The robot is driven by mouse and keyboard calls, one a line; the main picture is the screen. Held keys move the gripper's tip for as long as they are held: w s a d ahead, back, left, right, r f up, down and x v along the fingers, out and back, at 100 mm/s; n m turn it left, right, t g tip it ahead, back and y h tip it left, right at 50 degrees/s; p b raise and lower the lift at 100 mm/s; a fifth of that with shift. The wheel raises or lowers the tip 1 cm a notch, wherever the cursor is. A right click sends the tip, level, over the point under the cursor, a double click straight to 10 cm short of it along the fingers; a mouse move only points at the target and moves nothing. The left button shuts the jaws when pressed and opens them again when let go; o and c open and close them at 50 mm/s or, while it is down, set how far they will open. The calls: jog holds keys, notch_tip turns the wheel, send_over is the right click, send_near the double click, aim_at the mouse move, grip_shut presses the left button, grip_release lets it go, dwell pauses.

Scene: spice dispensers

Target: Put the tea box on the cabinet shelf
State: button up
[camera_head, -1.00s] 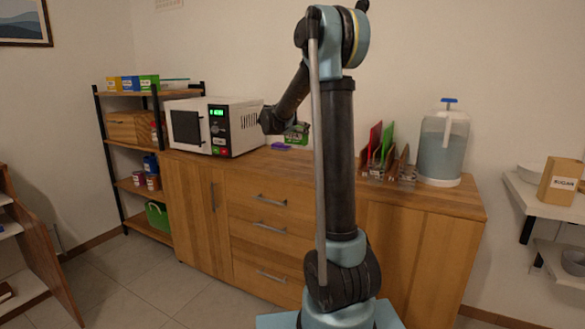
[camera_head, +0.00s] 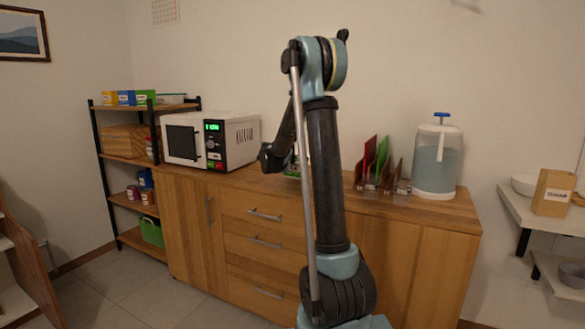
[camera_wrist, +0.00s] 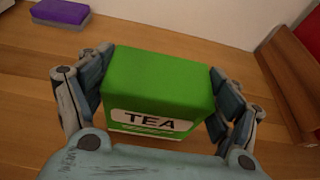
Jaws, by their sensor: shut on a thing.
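The tea box (camera_wrist: 158,85) is green with a white TEA label. In the wrist view it sits between the two fingers of my gripper (camera_wrist: 160,95), which are shut on its left and right sides. Wooden counter top shows around it; I cannot tell whether the box touches it. In the head view my gripper (camera_head: 275,158) is over the counter, right of the microwave, and my arm hides most of the box. An open-shelf rack (camera_head: 128,158) stands at the left. At the far left edge, part of a wooden cabinet with its door (camera_head: 32,265) open shows.
The microwave (camera_head: 210,140), a file rack (camera_head: 380,180) and a water dispenser (camera_head: 437,158) stand on the wooden counter (camera_head: 440,212). A purple sponge (camera_wrist: 60,12) lies near the box. Floor at the left is clear.

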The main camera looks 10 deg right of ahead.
jog(key=shift+f, duration=0.7)
jog(key=o, duration=1.3)
jog(key=shift+c, duration=0.2)
